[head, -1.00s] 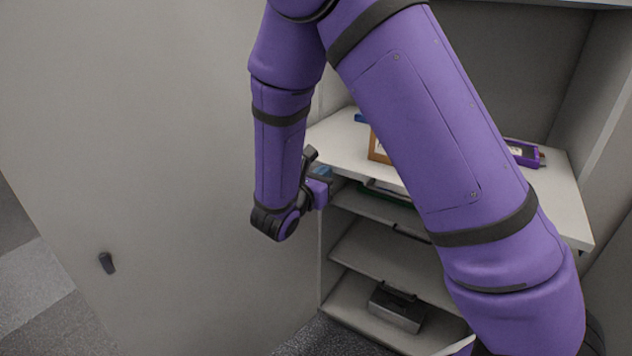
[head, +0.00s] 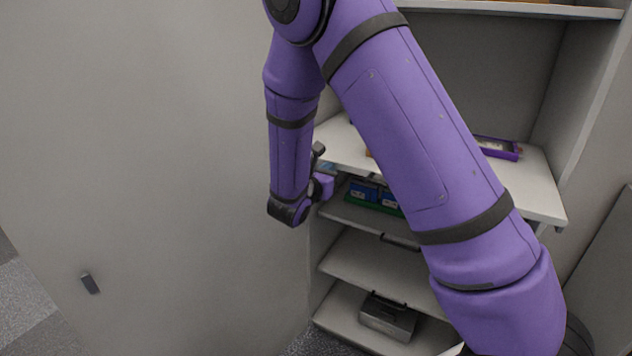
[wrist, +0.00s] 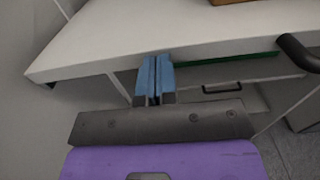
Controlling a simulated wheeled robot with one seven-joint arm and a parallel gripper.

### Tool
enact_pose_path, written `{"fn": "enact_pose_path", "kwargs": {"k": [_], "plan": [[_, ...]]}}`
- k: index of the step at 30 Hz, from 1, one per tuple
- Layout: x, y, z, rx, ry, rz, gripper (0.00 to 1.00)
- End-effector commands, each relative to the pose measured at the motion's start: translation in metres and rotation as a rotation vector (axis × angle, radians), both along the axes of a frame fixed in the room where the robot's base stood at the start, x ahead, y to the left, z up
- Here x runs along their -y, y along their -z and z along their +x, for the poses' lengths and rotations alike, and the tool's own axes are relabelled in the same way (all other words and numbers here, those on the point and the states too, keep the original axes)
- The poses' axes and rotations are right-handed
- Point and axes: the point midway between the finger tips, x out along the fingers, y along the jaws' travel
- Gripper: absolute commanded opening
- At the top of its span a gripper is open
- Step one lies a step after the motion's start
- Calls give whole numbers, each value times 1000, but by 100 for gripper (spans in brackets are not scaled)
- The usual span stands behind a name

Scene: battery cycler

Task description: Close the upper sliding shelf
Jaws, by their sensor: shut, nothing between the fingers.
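The upper sliding shelf (head: 540,196) is a white board that sticks out of the cabinet, in the right half of the head view. Its white surface (wrist: 120,38) fills the top of the wrist view. My gripper (head: 328,168) is at the shelf's left front corner area in the head view, partly hard to make out. In the wrist view my gripper's blue fingertips (wrist: 155,64) are together and empty, right at the shelf's front edge. I cannot tell whether they touch it. A dark handle (wrist: 300,53) shows at the right of the wrist view. My arm hides the shelf's middle.
Lower shelves hold a green tray with blue blocks (head: 364,190) and a grey metal box (head: 387,318). A purple item (head: 498,148) lies on the upper shelf. A large grey panel with a small handle (head: 90,283) stands at left.

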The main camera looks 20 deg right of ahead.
Motion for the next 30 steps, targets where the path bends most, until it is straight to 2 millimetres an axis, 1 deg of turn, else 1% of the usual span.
{"fn": "enact_pose_path", "kwargs": {"k": [1,3,12,18,24,30], "plan": [[13,0,9,1,5,-2,0],[29,0,21,0,5,-2,0],[95,0,72,0,4,-2,0],[133,0,102,0,3,-1,0],[161,0,125,0,1,-1,0],[176,0,137,1,1,-1,0]]}}
